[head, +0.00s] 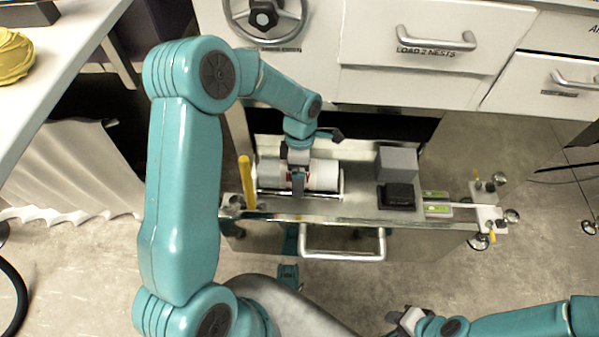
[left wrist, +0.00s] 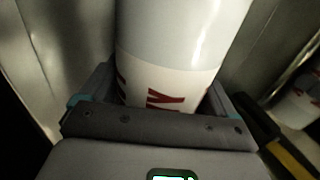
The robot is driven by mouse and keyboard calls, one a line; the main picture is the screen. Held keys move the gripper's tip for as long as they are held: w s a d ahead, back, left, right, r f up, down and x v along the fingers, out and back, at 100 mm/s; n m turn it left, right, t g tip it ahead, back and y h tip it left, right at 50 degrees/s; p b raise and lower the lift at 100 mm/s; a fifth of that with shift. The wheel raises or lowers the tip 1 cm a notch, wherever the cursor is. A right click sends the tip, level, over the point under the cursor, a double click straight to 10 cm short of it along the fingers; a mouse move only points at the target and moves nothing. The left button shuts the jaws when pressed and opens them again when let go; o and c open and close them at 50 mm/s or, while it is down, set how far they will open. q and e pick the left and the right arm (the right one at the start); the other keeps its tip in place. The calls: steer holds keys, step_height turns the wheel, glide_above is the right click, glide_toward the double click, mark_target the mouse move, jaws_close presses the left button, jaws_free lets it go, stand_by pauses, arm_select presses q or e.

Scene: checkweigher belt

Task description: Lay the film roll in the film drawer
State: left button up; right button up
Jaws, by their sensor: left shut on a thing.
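The film roll (head: 325,175) is a white cylinder with red lettering. It lies lengthwise across the left part of the open metal film drawer (head: 345,213). My left gripper (head: 298,182) is over its middle from above and shut on it. In the left wrist view, the roll (left wrist: 180,40) runs between the two jaws, with its printed band at the palm. Whether the roll rests on the drawer bottom or hangs just above it, I cannot tell. My right gripper (head: 406,321) is low at the front, away from the drawer; its jaw opening is unclear.
A grey block (head: 397,160) and a black box (head: 397,196) stand in the drawer right of the roll. A yellow handle (head: 246,180) stands up at its left end. The drawer's pull handle (head: 343,254) faces me. White cabinet drawers (head: 415,75) rise behind.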

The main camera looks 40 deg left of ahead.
arm_select(q)
steer(key=o, duration=1.2)
steer(key=shift+o, duration=0.2)
steer(key=p+v, duration=0.2)
steer(key=v, duration=0.5)
steer(key=shift+r+p, duration=0.3)
steer(key=shift+p, duration=0.05)
